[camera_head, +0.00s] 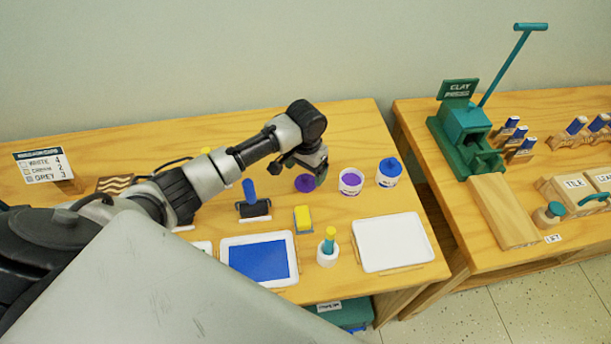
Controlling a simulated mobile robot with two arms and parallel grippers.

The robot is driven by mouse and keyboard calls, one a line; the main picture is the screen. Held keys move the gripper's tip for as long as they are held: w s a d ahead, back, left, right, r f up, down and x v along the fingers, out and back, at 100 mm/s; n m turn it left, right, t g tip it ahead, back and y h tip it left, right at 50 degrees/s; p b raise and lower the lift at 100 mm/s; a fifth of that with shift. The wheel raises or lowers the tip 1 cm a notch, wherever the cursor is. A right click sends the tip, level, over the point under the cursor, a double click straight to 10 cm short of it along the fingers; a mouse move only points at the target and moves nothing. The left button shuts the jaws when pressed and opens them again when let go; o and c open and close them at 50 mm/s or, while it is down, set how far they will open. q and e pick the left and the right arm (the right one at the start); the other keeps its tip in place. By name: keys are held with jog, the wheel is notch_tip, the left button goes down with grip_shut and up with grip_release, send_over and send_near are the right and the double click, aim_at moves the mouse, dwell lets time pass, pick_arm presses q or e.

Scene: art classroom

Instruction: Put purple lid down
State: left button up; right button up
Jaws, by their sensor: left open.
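The purple lid (305,183) is a small dark purple disc on the wooden table (370,130), left of an open white jar of purple paint (351,181). My left gripper (303,165) is right above the lid and hides part of its upper edge. The gripper is open; I cannot tell whether its fingers touch the lid. My right gripper is not in view.
A jar with a blue lid (389,172) stands right of the purple jar. A green clay press (465,135) stands on the right table.

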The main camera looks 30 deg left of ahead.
aim_at(306, 176)
pick_arm(q)
notch_tip(306, 176, up, 8)
jog(key=shift+r, duration=0.1)
dwell(0.5)
